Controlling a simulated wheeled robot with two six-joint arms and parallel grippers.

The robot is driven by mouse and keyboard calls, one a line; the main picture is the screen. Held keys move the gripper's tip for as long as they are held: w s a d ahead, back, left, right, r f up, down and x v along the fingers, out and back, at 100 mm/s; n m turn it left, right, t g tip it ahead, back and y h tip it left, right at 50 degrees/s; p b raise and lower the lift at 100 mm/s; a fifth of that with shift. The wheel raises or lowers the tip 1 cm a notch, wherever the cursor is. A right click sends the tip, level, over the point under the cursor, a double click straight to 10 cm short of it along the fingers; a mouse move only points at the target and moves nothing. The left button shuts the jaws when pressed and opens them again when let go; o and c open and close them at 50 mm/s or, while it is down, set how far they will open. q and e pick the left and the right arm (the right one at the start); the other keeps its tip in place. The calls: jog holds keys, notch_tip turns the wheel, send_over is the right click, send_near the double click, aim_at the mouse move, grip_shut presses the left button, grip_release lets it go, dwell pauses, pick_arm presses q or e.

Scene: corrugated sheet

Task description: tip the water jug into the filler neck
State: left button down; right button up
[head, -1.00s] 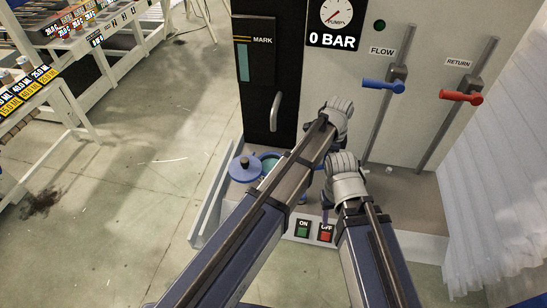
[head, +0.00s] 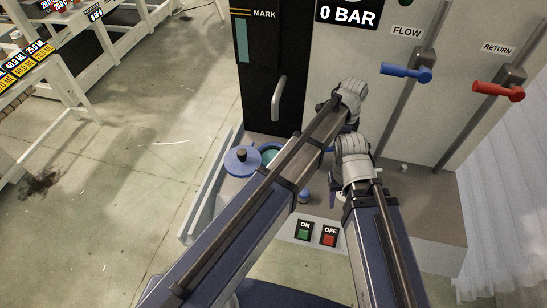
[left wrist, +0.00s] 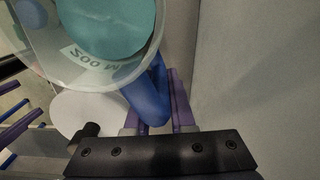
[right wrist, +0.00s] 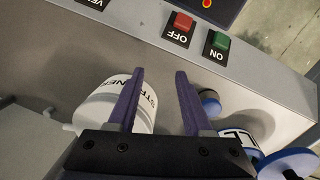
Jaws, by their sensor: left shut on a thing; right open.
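The water jug (left wrist: 105,65) is a clear vessel with teal liquid and a "200 M" marking. It fills the upper left of the left wrist view, close to the camera. My left gripper (left wrist: 165,100) is shut on its blue handle (left wrist: 150,95). In the head view a blue-rimmed round shape (head: 268,153) with teal inside sits beside a blue disc with a black knob (head: 243,161); I cannot tell whether it is the jug or the filler neck. My right gripper (right wrist: 160,75) is open, its purple fingers near a white container marked "STRAINER" (right wrist: 100,108), which shows past the left finger.
A green ON button (head: 304,230) and a red OFF button (head: 329,235) line the tray's front edge. Behind stand a black panel with a handle (head: 279,100), a blue FLOW lever (head: 405,72) and a red RETURN lever (head: 498,91). A curtain (head: 500,220) hangs at right.

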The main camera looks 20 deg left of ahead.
pick_arm(q)
jog(key=shift+w+f+b, duration=0.15)
jog(key=shift+f+b, duration=0.45)
jog(key=shift+f, duration=0.3)
pick_arm(e)
jog(key=shift+w+f, duration=0.15)
jog(key=shift+f, duration=0.7)
pick_arm(q)
jog(key=shift+r, duration=0.1)
